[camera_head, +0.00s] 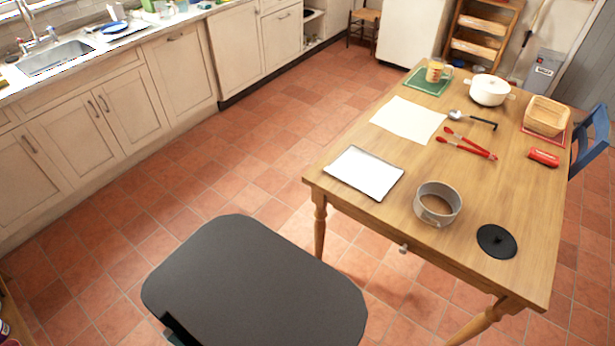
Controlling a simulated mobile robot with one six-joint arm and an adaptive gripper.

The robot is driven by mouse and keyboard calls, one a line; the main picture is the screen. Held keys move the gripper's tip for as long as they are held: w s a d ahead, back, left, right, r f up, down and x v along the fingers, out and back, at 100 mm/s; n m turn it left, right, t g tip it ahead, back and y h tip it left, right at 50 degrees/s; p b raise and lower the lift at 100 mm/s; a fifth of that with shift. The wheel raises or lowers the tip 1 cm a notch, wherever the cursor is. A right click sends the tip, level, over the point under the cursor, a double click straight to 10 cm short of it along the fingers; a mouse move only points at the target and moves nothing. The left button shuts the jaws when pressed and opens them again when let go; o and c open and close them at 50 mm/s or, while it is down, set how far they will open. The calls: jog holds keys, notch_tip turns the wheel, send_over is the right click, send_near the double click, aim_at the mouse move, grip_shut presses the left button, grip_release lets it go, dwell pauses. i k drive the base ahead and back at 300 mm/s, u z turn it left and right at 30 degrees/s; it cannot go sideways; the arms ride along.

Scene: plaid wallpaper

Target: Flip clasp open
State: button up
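A round grey metal pan (457,207), like a springform tin, stands upright near the front edge of the wooden table (395,212). Its inside shows a brown bottom, either its own base or the table top. A small detail shows on the pan's near wall and may be the clasp, but it is too small to tell whether it is open or closed. My gripper is not in view, and nothing touches the pan.
Near the pan are a black lid (497,241), a white-topped tray (364,173), red tongs (467,146) and a red object (543,157). A white pot (489,90) and a basket (546,115) stand farther back. Tiled floor (170,185) lies clear between table and counter.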

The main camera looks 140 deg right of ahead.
aim_at(427, 218)
jog(key=u, duration=3)
jog(key=i, duration=0.1)
jog(key=u, duration=2.7)
